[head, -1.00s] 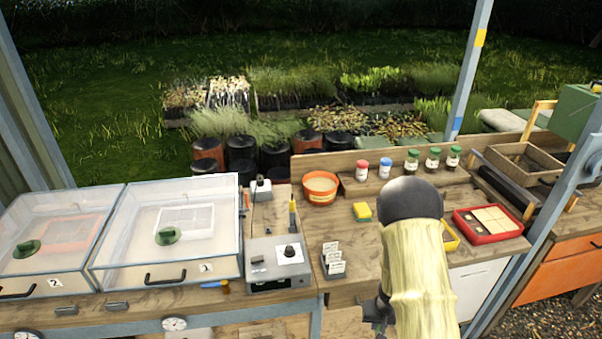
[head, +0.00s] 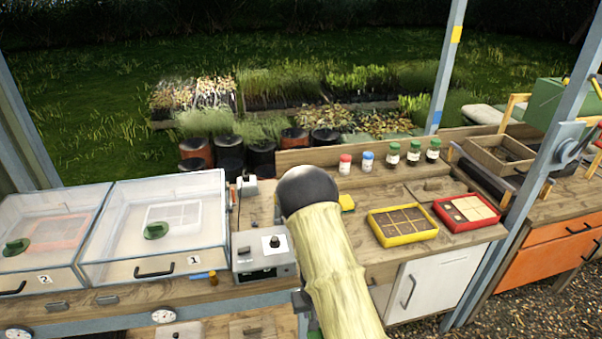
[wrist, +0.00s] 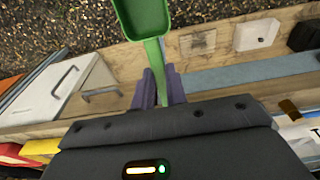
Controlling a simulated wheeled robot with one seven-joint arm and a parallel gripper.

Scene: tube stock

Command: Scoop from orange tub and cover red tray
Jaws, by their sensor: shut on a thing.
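My gripper (wrist: 160,88) is shut on the handle of a green scoop (wrist: 145,18) in the wrist view. The visible part of the scoop's bowl looks empty. The scoop is in front of the bench edge, above the gravel. The red tray (head: 440,208) sits at the right of the bench in the head view; some of its cells are pale and at least one at the left is dark. A corner of red also shows in the wrist view (wrist: 12,158). The orange tub is hidden now, apparently behind my arm.
A yellow tray (head: 404,240) with dark cells stands left of the red tray. Several capped jars (head: 393,155) line the back. Two clear-lidded boxes (head: 165,222) and a grey control box (head: 263,254) stand left. A wooden crate (head: 500,153) is at the right.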

